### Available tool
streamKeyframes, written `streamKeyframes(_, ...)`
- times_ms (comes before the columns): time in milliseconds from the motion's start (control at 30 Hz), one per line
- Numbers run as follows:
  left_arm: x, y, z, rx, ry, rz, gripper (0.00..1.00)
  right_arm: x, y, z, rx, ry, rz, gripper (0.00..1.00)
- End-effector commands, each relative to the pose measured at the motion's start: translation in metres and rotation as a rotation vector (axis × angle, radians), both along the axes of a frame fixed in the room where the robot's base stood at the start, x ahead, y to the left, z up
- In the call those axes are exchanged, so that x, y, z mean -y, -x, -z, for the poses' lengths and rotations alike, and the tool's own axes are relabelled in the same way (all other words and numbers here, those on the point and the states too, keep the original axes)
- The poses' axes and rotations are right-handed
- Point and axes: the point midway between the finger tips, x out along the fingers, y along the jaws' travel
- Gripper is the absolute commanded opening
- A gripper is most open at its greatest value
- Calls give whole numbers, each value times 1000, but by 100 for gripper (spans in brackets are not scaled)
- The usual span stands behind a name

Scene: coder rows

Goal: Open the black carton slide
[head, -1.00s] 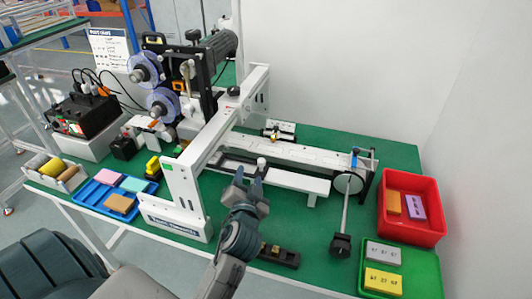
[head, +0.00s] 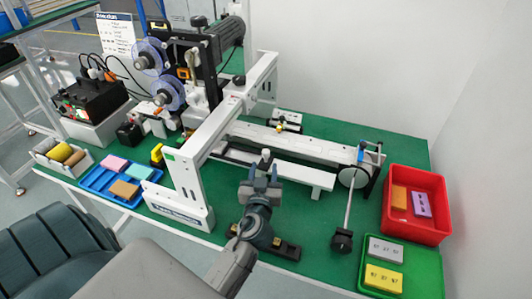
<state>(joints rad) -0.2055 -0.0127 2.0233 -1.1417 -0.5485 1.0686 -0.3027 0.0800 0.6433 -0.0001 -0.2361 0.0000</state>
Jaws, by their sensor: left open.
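The coder machine stands on the green table, with a long white guide rail (head: 300,147) running to the right. In front of it is a lower white plate (head: 303,173) with a dark strip (head: 238,154) along its left part, which seems to be the black carton slide. A small white knob (head: 266,154) stands up there. My left gripper (head: 262,172) is open and empty, its fingers pointing at the knob from the near side. The gripper hides part of the slide below the knob, and I cannot tell whether it touches the knob. My right gripper is out of view.
A white frame (head: 186,182) rises left of the gripper. A black block (head: 286,249) lies near the front edge. A rod with a black knob (head: 342,240) stands to the right, before a red bin (head: 440,229) and a green tray (head: 428,272). A blue tray (head: 97,181) is at left.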

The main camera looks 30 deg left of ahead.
Motion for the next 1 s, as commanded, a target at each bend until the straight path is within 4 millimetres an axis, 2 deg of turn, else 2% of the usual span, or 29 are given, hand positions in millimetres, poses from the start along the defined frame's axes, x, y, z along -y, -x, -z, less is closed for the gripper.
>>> streamKeyframes(33, -7, -14, -13, 9, -8, 2, 43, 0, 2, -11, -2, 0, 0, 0)
streamKeyframes(300, -28, -52, -10, 7, -5, 0, 43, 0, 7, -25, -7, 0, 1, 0)
streamKeyframes(500, -34, -62, -8, 7, -5, -1, 43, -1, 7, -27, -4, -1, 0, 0)
streamKeyframes(767, -34, -62, -7, 7, -4, -1, 43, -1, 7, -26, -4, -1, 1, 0)
streamKeyframes(900, -34, -62, -7, 7, -4, -1, 15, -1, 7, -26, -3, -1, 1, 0)
streamKeyframes(1000, -34, -62, -7, 7, -4, -1, 0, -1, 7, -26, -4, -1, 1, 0)
